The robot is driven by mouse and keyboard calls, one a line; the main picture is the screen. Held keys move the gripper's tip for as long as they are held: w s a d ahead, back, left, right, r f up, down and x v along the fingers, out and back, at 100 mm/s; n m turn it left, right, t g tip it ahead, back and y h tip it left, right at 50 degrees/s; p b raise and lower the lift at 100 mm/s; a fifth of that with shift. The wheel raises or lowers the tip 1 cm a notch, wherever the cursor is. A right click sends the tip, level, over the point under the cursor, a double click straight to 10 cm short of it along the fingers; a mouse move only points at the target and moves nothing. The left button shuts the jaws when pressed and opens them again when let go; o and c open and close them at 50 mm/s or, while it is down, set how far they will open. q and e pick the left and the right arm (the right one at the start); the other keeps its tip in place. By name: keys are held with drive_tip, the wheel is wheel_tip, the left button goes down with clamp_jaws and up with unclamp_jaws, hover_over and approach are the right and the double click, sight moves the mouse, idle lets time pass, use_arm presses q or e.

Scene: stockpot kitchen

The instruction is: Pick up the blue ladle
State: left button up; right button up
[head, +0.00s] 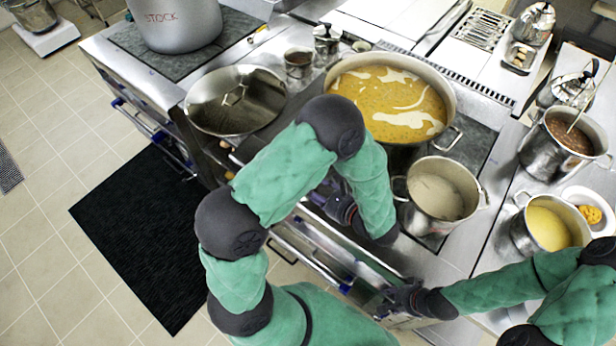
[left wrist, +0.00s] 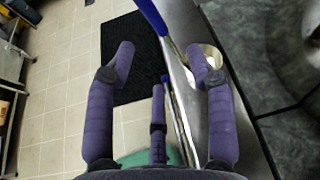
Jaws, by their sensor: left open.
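No whole ladle can be made out in either view. A curved blue strip (left wrist: 151,18) runs in from the top of the left wrist view, beyond my open fingers; I cannot tell whether it is the blue ladle's handle or part of the stove front. In the head view my left gripper (head: 338,206) is at the stove's front edge, partly hidden by my own arm. My right gripper (head: 402,297) is lower right, near the stove front; its fingers are too small to judge.
A wide pot of yellow soup (head: 392,98), a smaller pale-filled pot (head: 440,190) and an empty-looking steel pan (head: 235,100) stand on the stove. A large stockpot (head: 176,22) is at the back left. A rail runs along the stove front. A black mat (head: 135,235) lies on the open floor.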

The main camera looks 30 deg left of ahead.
use_arm(q)
drive_tip(key=shift+r+x, duration=0.15)
drive_tip(key=shift+x, duration=2.45)
drive_tip(key=shift+r+x, duration=0.1)
drive_tip(key=shift+x, duration=2.5)
drive_tip(key=shift+s+a, duration=0.15)
clamp_jaws()
